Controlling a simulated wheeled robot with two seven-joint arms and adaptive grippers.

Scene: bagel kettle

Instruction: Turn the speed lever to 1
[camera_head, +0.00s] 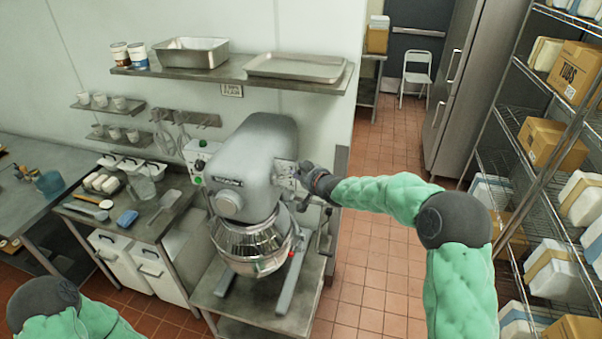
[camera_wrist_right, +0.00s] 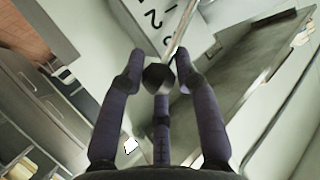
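The grey stand mixer (camera_head: 262,150) stands on a low metal table, with its steel bowl (camera_head: 250,240) below the head. My right gripper (camera_head: 303,174) is at the right side of the mixer head, by the lever area. In the right wrist view, the speed lever is a thin metal rod (camera_wrist_right: 184,28) ending in a dark knob (camera_wrist_right: 159,77). The knob sits between the three fingers of my right gripper (camera_wrist_right: 160,68); whether they press on it I cannot tell. Dark numerals (camera_wrist_right: 150,14), including a 2, show beside the rod. My left gripper is out of view.
A steel counter (camera_head: 150,215) with trays and utensils stands left of the mixer. A wall shelf (camera_head: 225,72) with pans hangs above it. A wire rack (camera_head: 545,165) with boxes lines the right. The tiled floor (camera_head: 375,270) right of the mixer is clear.

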